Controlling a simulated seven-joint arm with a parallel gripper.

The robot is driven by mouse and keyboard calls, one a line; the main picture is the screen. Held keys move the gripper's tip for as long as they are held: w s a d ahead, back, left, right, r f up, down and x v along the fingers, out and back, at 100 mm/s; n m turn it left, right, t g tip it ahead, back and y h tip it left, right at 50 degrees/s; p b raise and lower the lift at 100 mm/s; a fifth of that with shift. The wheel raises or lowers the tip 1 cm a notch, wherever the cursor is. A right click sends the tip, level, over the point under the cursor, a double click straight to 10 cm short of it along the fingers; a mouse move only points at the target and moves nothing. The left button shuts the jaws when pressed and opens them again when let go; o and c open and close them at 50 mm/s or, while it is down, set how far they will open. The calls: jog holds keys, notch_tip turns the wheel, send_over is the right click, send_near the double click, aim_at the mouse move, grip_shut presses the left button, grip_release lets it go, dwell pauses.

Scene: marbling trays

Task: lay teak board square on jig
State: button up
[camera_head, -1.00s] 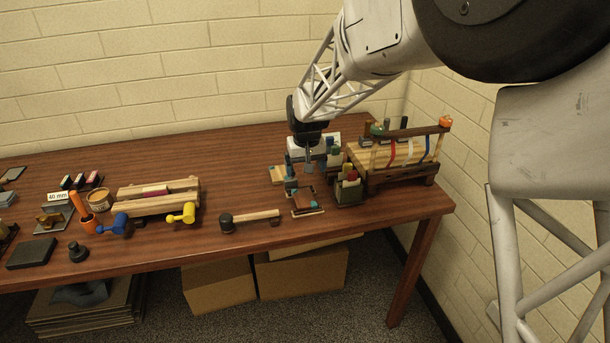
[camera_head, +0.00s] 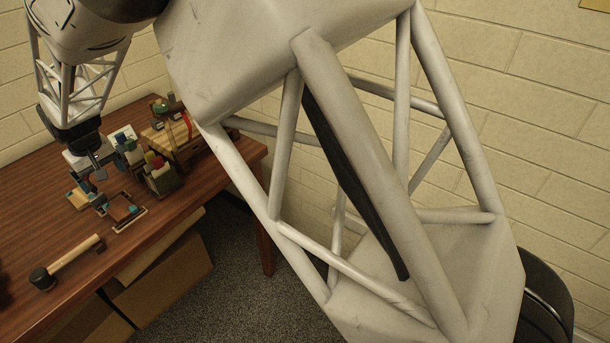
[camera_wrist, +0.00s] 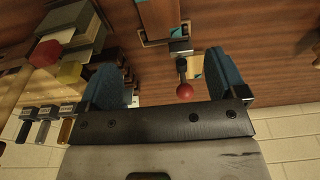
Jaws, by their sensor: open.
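The teak board seems to be the small reddish-brown piece (camera_head: 121,206) near the table's front edge in the head view. It shows in part at the top of the wrist view (camera_wrist: 158,17). Pale strips and teal-blue corner bits around it look like the jig (camera_head: 132,220); whether the board lies square in it I cannot tell. My gripper (camera_head: 95,185) is above the table, just left of and behind the board. In the wrist view my gripper (camera_wrist: 165,78) has its blue pads wide apart, with nothing held. A red ball knob (camera_wrist: 184,90) shows between them.
A mallet (camera_head: 68,263) lies in front of the jig. A holder with coloured handles (camera_head: 160,178) and a wooden rack (camera_head: 180,140) stand to the right. My own arm links cover much of the head view.

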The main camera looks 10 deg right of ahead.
jog(key=shift+d, duration=0.1)
jog(key=s+d+r+m, duration=0.15)
jog(key=d+r, duration=0.25)
jog(key=d, duration=0.8)
jog(key=s+d+r+m, duration=0.15)
jog(key=d+r, duration=0.35)
jog(key=d, duration=0.6)
jog(key=s+d+r+m, duration=0.15)
jog(key=d+r, duration=0.25)
jog(key=d, duration=0.8)
jog(key=s+d+f+m+t+h, duration=0.1)
jog(key=s+d+m, duration=0.3)
jog(key=s+d, duration=1.9)
jog(key=shift+s+d+m+t, duration=0.25)
jog(key=shift+s+m+t, duration=0.1)
jog(key=shift+s, duration=0.7)
